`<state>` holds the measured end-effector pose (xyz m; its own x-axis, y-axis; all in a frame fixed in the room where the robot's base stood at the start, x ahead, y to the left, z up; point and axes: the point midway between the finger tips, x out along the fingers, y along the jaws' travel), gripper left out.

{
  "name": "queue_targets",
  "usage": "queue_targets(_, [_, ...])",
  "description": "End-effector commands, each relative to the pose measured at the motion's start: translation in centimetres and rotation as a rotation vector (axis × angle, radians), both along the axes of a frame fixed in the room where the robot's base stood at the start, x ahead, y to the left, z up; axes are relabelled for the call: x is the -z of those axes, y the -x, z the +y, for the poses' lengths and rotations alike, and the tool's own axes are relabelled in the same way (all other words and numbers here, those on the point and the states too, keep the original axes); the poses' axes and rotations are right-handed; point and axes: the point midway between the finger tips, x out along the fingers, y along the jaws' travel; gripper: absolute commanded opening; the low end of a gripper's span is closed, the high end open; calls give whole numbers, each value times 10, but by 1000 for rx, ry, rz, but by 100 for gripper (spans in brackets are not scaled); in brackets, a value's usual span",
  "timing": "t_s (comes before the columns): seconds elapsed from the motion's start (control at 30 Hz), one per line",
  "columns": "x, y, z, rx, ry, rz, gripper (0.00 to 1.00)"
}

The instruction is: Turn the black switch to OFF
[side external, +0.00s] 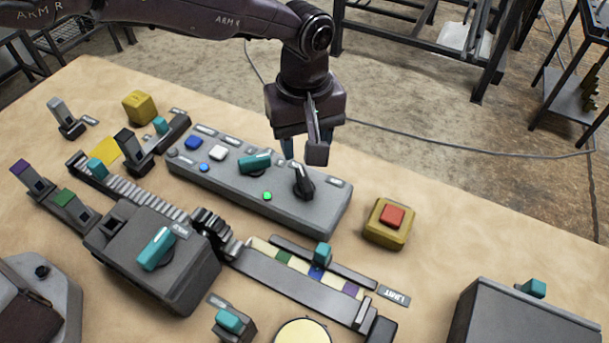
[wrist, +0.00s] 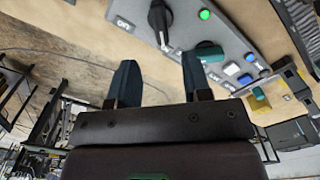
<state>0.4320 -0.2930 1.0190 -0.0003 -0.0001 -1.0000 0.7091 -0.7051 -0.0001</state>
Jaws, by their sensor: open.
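The black switch (side external: 303,182) is a rotary knob at the right end of the grey control panel (side external: 225,194). In the wrist view the black switch (wrist: 158,20) is at the top, with its pointer end toward a label on the panel's edge. An "ON" label shows beside it there. My gripper (side external: 302,152) is above and behind the panel, near the black switch and apart from it. In the wrist view my gripper (wrist: 158,78) has its two fingers spread with nothing between them.
The panel also carries a teal knob (side external: 255,163), white (side external: 218,153) and blue buttons (side external: 193,142) and a green light (side external: 267,196). A red button on a yellow box (side external: 387,224) stands right of the panel. Table behind the panel is clear.

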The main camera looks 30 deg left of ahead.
Motion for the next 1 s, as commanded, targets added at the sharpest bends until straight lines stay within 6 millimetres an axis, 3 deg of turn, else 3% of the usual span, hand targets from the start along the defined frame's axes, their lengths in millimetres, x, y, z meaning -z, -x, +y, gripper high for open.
queue_targets(0.2, [49,1,1,2,-3,3,45])
queue_targets(0.4, [80,0,1,2,-1,1,45])
queue_targets(0.6, [93,0,0,3,0,0,45])
queue_targets(0.87, [94,0,0,3,1,-1,45])
queue_targets(1.0, [94,0,0,3,1,-1,17])
